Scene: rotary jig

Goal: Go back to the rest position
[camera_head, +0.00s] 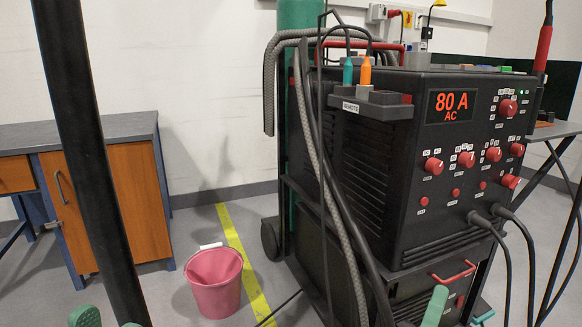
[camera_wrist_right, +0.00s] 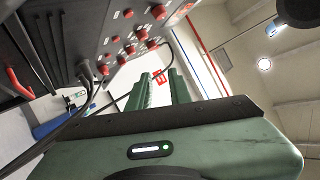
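My right gripper (camera_head: 435,306) shows as a green finger at the bottom edge of the head view, in front of the welding machine's lower part. In the right wrist view its two green fingers (camera_wrist_right: 161,90) stand apart with a narrow gap. Nothing is between them. My left gripper (camera_head: 108,321) barely enters at the bottom left of the head view. Two green tips show there, apart, with nothing seen between them; the rest is cut off.
The black welding machine (camera_head: 380,170), display reading 80 A AC, stands close ahead on a cart. Cables (camera_head: 507,265) hang from its front. A pink bucket (camera_head: 215,282) stands on the floor by a yellow line (camera_head: 240,250). A workbench (camera_head: 118,205) is at left.

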